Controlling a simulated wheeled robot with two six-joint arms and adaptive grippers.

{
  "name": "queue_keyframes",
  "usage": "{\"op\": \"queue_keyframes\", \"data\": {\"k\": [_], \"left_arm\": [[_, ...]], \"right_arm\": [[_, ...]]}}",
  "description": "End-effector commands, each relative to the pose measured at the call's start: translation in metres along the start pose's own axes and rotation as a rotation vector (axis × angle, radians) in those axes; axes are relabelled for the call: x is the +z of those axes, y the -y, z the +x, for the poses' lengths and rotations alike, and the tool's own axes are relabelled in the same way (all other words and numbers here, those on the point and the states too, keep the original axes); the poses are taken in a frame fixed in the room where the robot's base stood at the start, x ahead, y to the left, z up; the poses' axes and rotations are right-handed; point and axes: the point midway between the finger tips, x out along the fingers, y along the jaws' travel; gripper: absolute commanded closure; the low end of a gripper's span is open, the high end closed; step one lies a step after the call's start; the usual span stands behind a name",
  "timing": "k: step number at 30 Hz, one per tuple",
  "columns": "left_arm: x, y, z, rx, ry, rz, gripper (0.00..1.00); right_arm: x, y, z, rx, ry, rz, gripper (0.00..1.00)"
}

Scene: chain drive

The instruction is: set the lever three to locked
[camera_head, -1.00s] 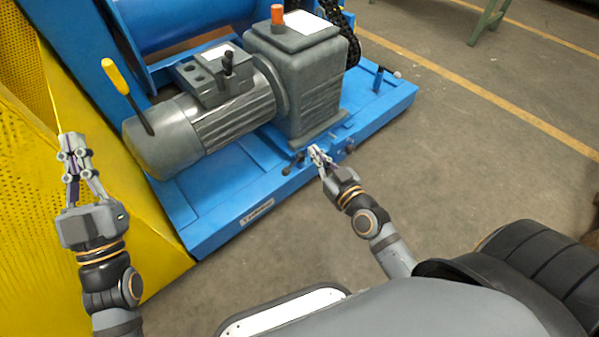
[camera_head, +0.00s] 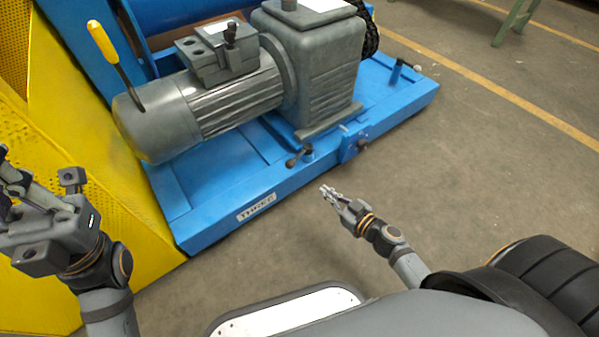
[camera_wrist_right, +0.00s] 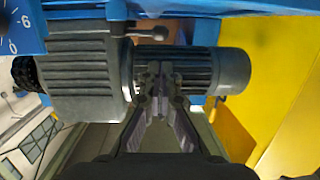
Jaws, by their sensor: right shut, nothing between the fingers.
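A blue base carries a label (camera_head: 257,206) that seems to read THREE. Up and right of it, a small dark lever (camera_head: 300,157) with a ball end sits on the base's front edge, its handle pointing left and slightly down; I take it as lever three. It seems to show in the right wrist view (camera_wrist_right: 148,33). No position marks are readable beside it. My right gripper (camera_head: 326,190) is shut and empty, below and right of the lever, apart from it. My left gripper (camera_head: 40,185) is at the left edge, fingers apart, far from the lever.
A grey motor (camera_head: 215,105) and gearbox (camera_head: 315,75) stand on the blue base (camera_head: 225,197). A yellow-handled lever (camera_head: 103,42) rises at the motor's left end. A yellow perforated guard (camera_head: 115,215) stands left. A black-handled lever (camera_head: 397,72) is at the base's right.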

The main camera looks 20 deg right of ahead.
Motion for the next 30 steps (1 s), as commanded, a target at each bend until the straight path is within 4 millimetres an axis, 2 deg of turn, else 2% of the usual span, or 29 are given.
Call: {"op": "queue_keyframes", "data": {"k": [7,12,18,24,30], "left_arm": [[-0.001,0.002,0.010,-0.005,0.000,-0.003,1.00],[-0.001,0.003,0.010,-0.006,0.000,-0.004,1.00],[-0.001,0.002,0.009,-0.006,0.000,-0.004,1.00],[-0.001,0.002,0.007,-0.004,0.000,-0.003,1.00],[-0.001,0.002,0.007,-0.004,0.001,-0.003,1.00]], "right_arm": [[-0.004,0.000,0.046,0.001,-0.005,0.002,1.00],[-0.002,0.000,0.084,0.001,-0.004,0.002,1.00],[-0.002,0.001,0.118,-0.001,-0.002,0.002,1.00],[-0.001,0.001,0.134,-0.001,0.000,0.001,1.00],[-0.001,0.001,0.135,0.000,0.000,0.000,1.00]]}}
